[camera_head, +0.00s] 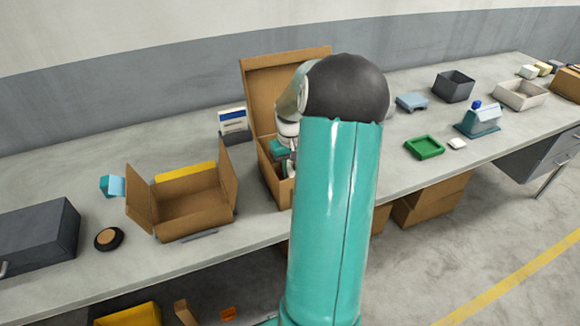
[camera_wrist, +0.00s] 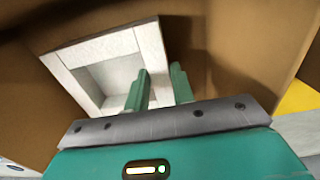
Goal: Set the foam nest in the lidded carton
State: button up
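The lidded carton (camera_head: 262,85) stands on the bench with its brown lid raised at the back. My arm reaches over it, and my gripper is partly hidden behind my arm in the head view. In the wrist view, my gripper (camera_wrist: 160,80) points down between brown cardboard walls (camera_wrist: 230,40). The foam nest (camera_wrist: 95,48) is a white square block with a square recess. One wall of it lies between my two teal fingers, one finger inside the recess and one outside. The fingers look closed on that wall. Whether the nest touches the carton floor is hidden.
An open flapped carton (camera_head: 190,212) stands left of the lidded one. A dark box (camera_head: 38,238), a round black item (camera_head: 109,238) and a small card stand (camera_head: 234,124) are nearby. A green tray (camera_head: 424,147) and a grey bin (camera_head: 454,86) lie to the right.

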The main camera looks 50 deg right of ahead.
jog(key=o, duration=0.3)
jog(key=shift+r, duration=0.2)
notch_tip(320, 180, up, 12)
jog(key=w+a+r+n+h, duration=0.1)
jog(key=w+a+r, duration=0.25)
jog(key=a, duration=0.55)
jog(key=a+r+n+t, duration=0.2)
jog(key=a+r, duration=0.2)
jog(key=a, duration=0.8)
jog(key=s+a+n+t, duration=0.1)
jog(key=s+a, duration=0.2)
jog(key=a, duration=0.3)
jog(key=s+a+n+t, duration=0.1)
jog(key=s+a, duration=0.3)
jog(key=a, duration=0.3)
jog(key=s+a+n+t+y, duration=0.1)
jog(key=s+a, duration=0.3)
jog(key=a, duration=0.3)
jog(key=shift+a+f+t, duration=0.2)
jog(key=shift+t, duration=0.1)
